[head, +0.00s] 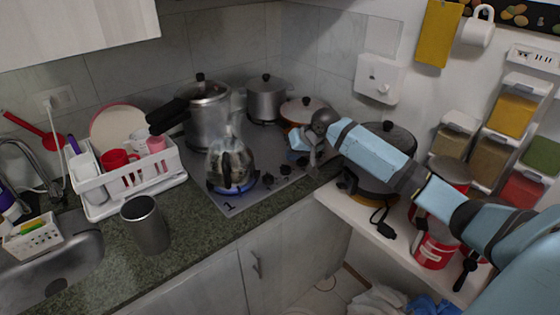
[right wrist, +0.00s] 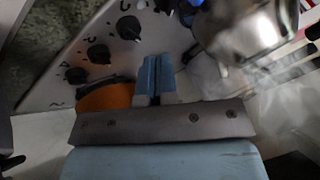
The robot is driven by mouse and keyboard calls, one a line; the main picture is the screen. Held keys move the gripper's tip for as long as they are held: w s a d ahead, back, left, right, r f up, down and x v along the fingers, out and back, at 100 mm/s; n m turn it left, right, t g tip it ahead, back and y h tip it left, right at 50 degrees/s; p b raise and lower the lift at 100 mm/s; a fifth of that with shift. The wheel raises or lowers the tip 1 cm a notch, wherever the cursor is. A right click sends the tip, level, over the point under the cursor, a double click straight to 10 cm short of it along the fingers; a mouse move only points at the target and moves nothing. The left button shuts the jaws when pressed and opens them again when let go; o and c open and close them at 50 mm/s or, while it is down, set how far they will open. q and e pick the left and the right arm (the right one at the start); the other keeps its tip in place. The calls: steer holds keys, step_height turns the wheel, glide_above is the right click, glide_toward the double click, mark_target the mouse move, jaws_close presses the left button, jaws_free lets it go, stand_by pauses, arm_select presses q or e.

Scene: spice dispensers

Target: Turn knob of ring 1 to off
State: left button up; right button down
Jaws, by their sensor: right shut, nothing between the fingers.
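The stove (head: 222,203) carries a row of black knobs along its front right edge; one is the knob (head: 268,180) nearest the kettle. Several knobs show in the right wrist view, among them a front one (right wrist: 128,28) and a middle one (right wrist: 98,54). Their exact settings are too small to read. A shiny kettle (head: 231,158) sits over a lit blue flame (head: 233,189). My right gripper (head: 298,142) is over the stove's right side, behind the knob row, shut and empty. Its blue fingers (right wrist: 154,76) are together and apart from the knobs. My left gripper is out of view.
A tall pot (head: 208,112), a smaller pot (head: 267,100) and an orange pan (head: 303,108) stand on the stove. Another lidded pan (head: 390,143) is on the right shelf under my right arm. A dish rack (head: 140,187) and a metal cup (head: 146,225) are left.

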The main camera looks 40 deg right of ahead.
mark_target(268, 178)
steer(key=shift+m+t, duration=0.3)
steer(key=shift+m, duration=0.6)
steer(key=x, duration=0.9)
steer(key=shift+s+a+f, duration=0.1)
steer(key=shift+a+f, duration=0.05)
steer(key=shift+f, duration=0.25)
steer(key=shift+p, duration=0.3)
